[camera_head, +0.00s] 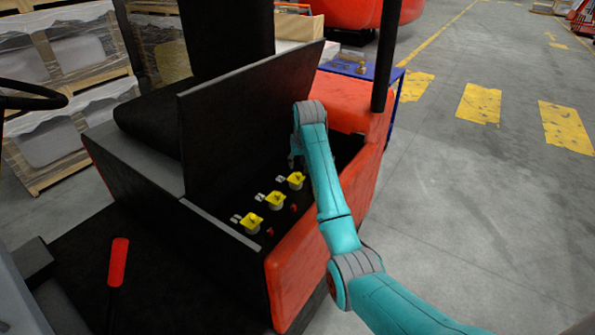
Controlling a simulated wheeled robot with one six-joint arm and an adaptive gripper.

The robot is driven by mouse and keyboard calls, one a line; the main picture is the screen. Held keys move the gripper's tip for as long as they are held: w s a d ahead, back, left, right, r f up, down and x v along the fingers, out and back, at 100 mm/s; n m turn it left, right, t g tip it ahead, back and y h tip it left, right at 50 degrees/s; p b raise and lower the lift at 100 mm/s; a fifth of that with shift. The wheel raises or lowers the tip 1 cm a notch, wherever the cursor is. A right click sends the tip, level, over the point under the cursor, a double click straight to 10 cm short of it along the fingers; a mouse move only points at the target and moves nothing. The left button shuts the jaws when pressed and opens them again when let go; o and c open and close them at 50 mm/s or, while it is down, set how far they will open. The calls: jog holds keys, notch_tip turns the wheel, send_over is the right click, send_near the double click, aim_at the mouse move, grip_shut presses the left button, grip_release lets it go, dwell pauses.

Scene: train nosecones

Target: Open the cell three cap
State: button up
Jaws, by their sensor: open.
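Three yellow caps stand in a row inside the open black battery compartment (219,222) of an orange vehicle. The near cap (251,220), middle cap (275,199) and far cap (296,180) each sit on a pale round neck. Small pale labels lie beside them, too small to read, so I cannot tell which is cell three. My gripper (294,162) is open, small and dark in the picture, at the far end of the row. It is above and just behind the far cap, seemingly apart from it. My teal arm hides part of the compartment's right side.
The raised black lid (245,110) stands along the compartment's left side, close to my gripper. A black post (386,55) rises at the far right corner. A red-handled lever (118,262) is at the lower left. Open floor (470,210) lies to the right.

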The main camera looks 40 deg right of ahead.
aim_at(298, 173)
jog(key=x, duration=0.7)
jog(key=shift+f, duration=0.1)
grip_shut()
